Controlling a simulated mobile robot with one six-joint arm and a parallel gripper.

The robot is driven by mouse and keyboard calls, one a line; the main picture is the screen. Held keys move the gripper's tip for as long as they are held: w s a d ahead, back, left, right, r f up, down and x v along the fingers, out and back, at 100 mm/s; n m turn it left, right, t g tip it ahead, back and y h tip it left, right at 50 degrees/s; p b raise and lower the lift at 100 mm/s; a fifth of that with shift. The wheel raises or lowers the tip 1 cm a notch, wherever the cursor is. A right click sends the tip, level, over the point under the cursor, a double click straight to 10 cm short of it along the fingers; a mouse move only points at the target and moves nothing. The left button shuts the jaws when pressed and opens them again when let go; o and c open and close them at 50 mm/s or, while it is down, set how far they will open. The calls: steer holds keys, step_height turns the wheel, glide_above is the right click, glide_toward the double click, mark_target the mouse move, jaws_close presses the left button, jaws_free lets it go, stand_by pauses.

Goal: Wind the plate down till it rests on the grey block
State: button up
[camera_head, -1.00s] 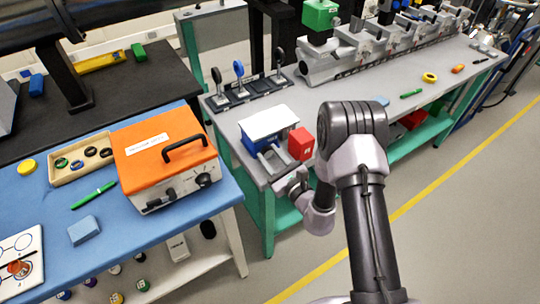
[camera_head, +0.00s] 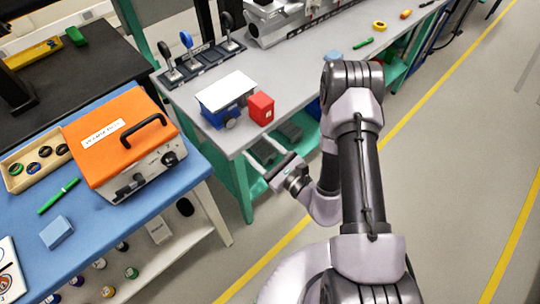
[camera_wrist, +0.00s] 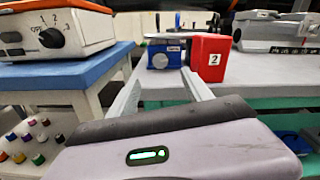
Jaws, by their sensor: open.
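The white plate (camera_head: 226,90) is the flat top of a blue jack (camera_head: 222,118) near the front corner of the grey bench. There is a gap under the plate's front; I cannot make out a grey block there. A round knob (camera_head: 231,123) is on the jack's front, and it also shows in the wrist view (camera_wrist: 160,61). A red block (camera_head: 261,108), marked 2 in the wrist view (camera_wrist: 209,60), stands right of the jack. My gripper (camera_head: 258,149) is open and empty, in front of the bench edge. In the wrist view its fingers (camera_wrist: 162,72) point toward the jack, apart from it.
The grey bench (camera_head: 290,75) also bears a rack of posts (camera_head: 196,62) behind the jack. An orange-topped box (camera_head: 118,135) stands on the blue-topped table (camera_head: 100,215) at left. The floor (camera_head: 430,190) at right is clear.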

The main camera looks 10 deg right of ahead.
steer(key=v, duration=0.4)
steer(key=shift+s+d, duration=0.25)
steer(key=shift+s, duration=0.1)
